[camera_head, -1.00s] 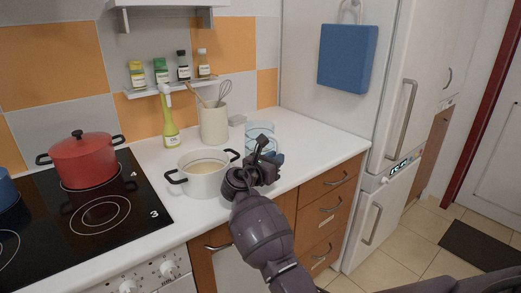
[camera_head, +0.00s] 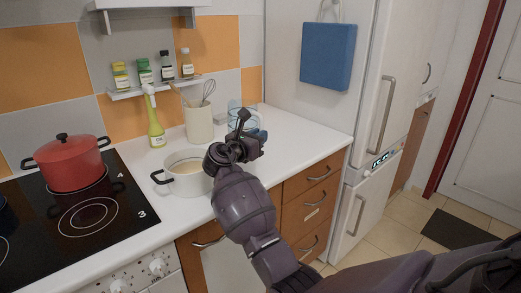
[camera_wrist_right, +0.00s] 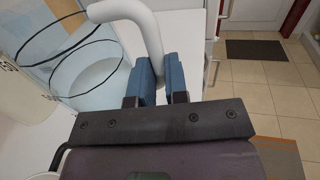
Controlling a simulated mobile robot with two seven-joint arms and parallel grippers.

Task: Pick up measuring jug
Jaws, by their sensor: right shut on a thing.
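The measuring jug is clear and bluish with dark rings. In the head view the jug (camera_head: 236,106) shows partly behind my right gripper (camera_head: 247,140). In the right wrist view the jug (camera_wrist_right: 88,70) fills the upper left, and its pale curved handle (camera_wrist_right: 139,20) runs down between the blue fingers. My right gripper (camera_wrist_right: 161,82) is shut on the handle. The jug appears held above the counter, but its base is hidden. My left gripper is not in view.
A white pot (camera_head: 188,181) stands just left of my right gripper. A cream utensil holder (camera_head: 199,124) and a yellow-green bottle (camera_head: 156,133) stand behind. A red pot (camera_head: 66,166) is on the hob. The right part of the counter (camera_head: 295,140) is clear.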

